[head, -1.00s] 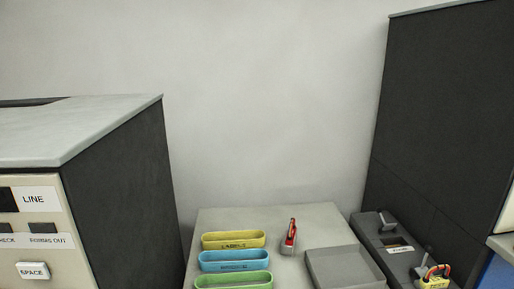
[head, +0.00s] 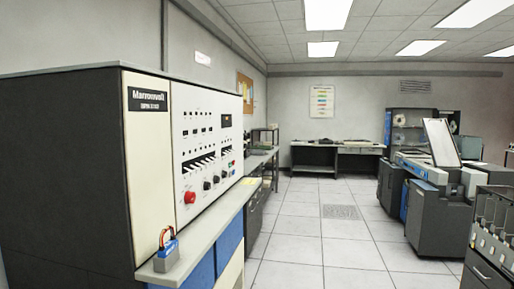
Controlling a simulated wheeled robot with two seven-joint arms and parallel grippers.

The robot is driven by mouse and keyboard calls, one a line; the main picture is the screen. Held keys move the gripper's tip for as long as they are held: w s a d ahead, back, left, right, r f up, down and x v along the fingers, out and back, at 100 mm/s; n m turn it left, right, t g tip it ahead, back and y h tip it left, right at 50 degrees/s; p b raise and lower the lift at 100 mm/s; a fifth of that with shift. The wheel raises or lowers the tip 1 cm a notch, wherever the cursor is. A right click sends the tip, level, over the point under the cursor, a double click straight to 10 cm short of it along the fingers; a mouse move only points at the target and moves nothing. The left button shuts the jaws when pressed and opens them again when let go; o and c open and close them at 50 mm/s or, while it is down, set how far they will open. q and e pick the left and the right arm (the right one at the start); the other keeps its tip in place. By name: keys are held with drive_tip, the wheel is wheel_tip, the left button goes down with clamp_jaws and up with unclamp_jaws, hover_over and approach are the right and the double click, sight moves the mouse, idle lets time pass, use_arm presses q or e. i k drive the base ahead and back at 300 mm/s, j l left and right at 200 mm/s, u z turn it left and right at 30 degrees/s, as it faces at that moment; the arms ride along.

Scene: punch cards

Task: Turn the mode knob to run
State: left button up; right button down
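A tall cabinet with a white control panel (head: 205,128) stands at the left in the head view. Low on the panel is a row of round controls: a large red one (head: 190,197), a dark knob (head: 207,185) and smaller ones to its right. Any labels on them are too small to read, so I cannot tell which is the mode knob or where it points. Neither of my grippers is in view.
A grey ledge (head: 215,215) runs below the panel and bears a small grey-blue item with red and yellow parts (head: 166,250). The tiled floor (head: 300,247) to the right is open. Dark machines (head: 437,205) stand at the right, a table (head: 337,149) at the back.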

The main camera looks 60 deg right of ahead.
sight(190, 198)
drive_tip(key=z, duration=1.7)
drive_tip(key=i+l, duration=0.15)
